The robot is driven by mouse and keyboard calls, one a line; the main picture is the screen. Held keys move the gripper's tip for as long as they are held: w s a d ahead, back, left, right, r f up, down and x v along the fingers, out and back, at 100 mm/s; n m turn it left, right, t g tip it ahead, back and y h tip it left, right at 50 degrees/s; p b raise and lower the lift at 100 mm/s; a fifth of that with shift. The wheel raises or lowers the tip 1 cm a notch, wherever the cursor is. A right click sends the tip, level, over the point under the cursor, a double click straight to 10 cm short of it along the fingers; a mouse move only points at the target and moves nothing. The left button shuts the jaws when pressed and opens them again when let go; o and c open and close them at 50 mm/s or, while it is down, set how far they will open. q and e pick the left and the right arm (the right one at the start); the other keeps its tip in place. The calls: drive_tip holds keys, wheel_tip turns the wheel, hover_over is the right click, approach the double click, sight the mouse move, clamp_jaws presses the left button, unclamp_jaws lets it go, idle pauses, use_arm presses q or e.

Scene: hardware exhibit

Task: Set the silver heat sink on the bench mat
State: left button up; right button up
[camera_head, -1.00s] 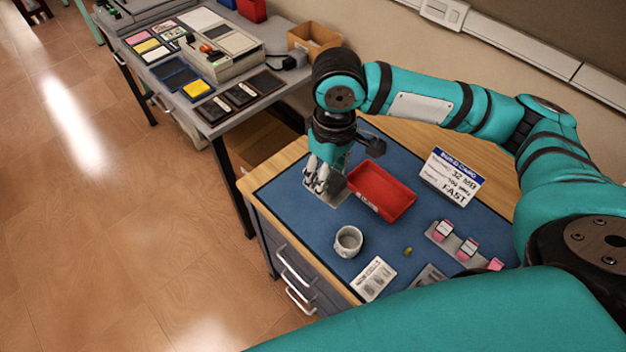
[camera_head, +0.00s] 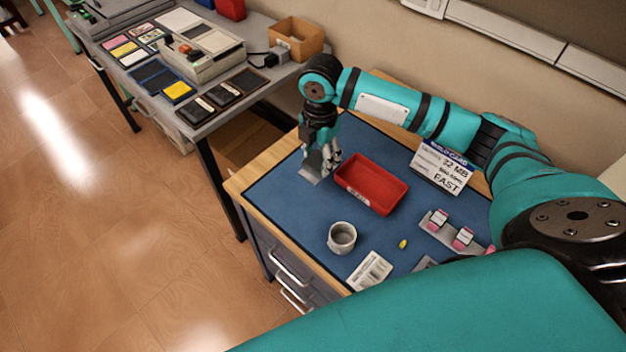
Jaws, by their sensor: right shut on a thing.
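The blue bench mat (camera_head: 290,208) covers most of the wooden-topped workbench. My right gripper (camera_head: 321,172) points down at the mat's far left part, left of the red tray. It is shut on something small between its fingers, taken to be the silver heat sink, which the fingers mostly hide. A flat light-grey plate (camera_head: 309,178) lies on the mat right beneath the fingers. I cannot tell whether the held thing touches it. My left gripper is out of view.
A red tray (camera_head: 371,184) stands close right of the gripper. Nearer are a grey-white mug (camera_head: 342,238), a small yellow piece (camera_head: 403,244), a printed card (camera_head: 370,271) and a grey strip with pink items (camera_head: 438,222). A sign (camera_head: 441,167) stands at the back. The mat's left front is clear.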

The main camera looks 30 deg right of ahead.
sight(319, 159)
wheel_tip(319, 159, down, 4)
drive_tip(key=shift+f, duration=0.75)
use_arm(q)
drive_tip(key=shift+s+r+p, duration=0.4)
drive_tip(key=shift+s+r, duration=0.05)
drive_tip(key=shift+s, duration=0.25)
use_arm(e)
drive_tip(key=shift+f, duration=1.45)
drive_tip(key=shift+f, duration=0.2)
drive_tip(key=o, duration=0.9)
drive_tip(key=shift+c, duration=0.2)
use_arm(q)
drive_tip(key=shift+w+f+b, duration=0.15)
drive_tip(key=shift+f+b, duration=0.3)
use_arm(e)
wheel_tip(319, 159, up, 12)
drive_tip(key=shift+r, duration=0.25)
